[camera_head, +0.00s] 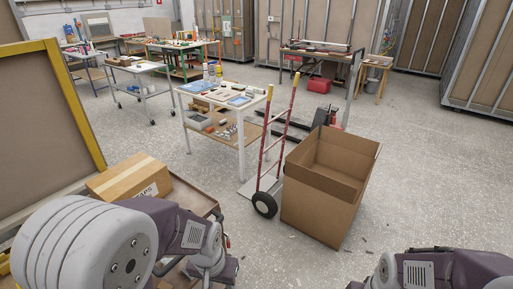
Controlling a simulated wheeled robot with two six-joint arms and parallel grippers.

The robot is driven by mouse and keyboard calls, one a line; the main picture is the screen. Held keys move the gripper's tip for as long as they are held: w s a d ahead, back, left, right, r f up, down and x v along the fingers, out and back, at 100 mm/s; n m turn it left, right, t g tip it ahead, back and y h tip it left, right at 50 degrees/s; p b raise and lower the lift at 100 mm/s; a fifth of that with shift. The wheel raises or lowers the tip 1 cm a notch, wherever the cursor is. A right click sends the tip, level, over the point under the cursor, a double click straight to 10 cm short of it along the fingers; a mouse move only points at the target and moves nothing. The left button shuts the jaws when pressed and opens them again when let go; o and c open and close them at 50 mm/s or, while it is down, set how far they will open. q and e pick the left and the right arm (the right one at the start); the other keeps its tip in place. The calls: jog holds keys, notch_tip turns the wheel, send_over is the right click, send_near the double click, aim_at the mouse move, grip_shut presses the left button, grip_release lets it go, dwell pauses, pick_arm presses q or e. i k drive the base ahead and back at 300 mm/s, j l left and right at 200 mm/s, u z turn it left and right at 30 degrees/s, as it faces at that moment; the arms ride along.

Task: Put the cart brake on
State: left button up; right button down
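A low brown-topped cart (196,193) stands at the lower left, partly hidden behind my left arm. A cardboard box with printed lettering (128,178) rests on it. The cart's wheels and brake cannot be made out. My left arm crosses the bottom left in front of the cart, and its gripper is not in the picture. Part of my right arm shows at the bottom right, and its gripper is also out of the picture.
A tall open cardboard box (320,207) and a red hand truck (265,203) stand right of the cart. A yellow-framed panel (45,120) rises at left. A worktable (243,103) with small items stands behind. The floor (425,175) at right is mostly clear.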

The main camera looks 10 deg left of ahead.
aim_at(229, 245)
jog(key=u, duration=1.5)
jog(key=i+l+z, duration=0.3)
jog(key=i+l, duration=0.4)
jog(key=k+j+z, duration=0.2)
jog(key=j, duration=0.2)
jog(key=j+z, duration=0.2)
jog(key=j, duration=0.2)
jog(key=k+j+z, duration=0.2)
jog(key=j, duration=0.15)
jog(key=k+j+z, duration=0.2)
jog(key=j, duration=0.15)
jog(key=i, duration=0.1)
